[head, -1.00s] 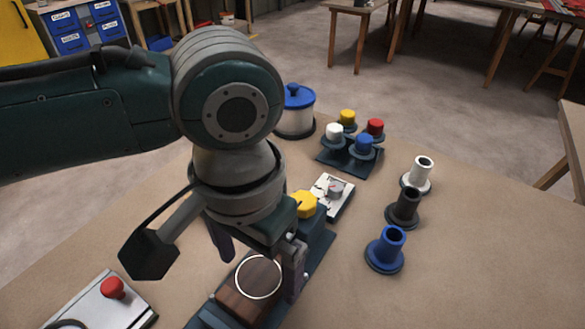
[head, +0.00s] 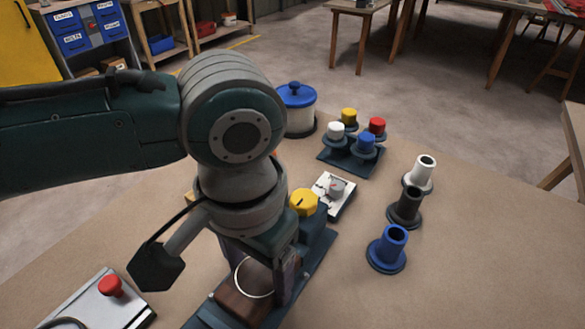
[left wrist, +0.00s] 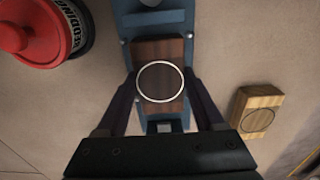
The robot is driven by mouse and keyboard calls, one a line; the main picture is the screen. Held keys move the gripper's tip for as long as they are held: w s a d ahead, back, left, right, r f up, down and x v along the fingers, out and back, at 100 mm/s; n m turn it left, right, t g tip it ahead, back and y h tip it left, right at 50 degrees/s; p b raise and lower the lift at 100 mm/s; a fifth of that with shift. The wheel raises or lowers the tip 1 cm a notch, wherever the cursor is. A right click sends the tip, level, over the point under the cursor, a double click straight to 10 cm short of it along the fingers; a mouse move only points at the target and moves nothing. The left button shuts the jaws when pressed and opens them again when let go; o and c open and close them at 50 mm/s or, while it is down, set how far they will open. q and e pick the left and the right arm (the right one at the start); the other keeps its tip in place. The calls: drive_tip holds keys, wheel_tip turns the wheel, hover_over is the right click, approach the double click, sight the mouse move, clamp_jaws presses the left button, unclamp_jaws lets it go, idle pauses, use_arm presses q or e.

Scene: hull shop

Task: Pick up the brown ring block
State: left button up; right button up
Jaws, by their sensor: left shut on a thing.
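The brown ring block (head: 240,303), dark wood with a white ring on top, sits on the dark blue base (head: 205,318). My left gripper (head: 262,282) reaches down over it and hides part of the block and ring. In the left wrist view the brown ring block (left wrist: 160,108) lies between the two fingers of my left gripper (left wrist: 160,84), which are shut on its sides. I cannot see clear space under the block. My right gripper is not in view.
A yellow knob (head: 304,201) stands on the base just behind the gripper. A gauge (head: 336,190) and coloured pegs are farther back. Blue, black and white tubes stand right. A red-button box (head: 110,287) is front left. The wrist view shows a pale ring block (left wrist: 257,112) and red-lidded can (left wrist: 38,35).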

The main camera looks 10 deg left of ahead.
use_arm(q)
drive_tip(key=c, duration=0.3)
drive_tip(key=shift+c, duration=0.2)
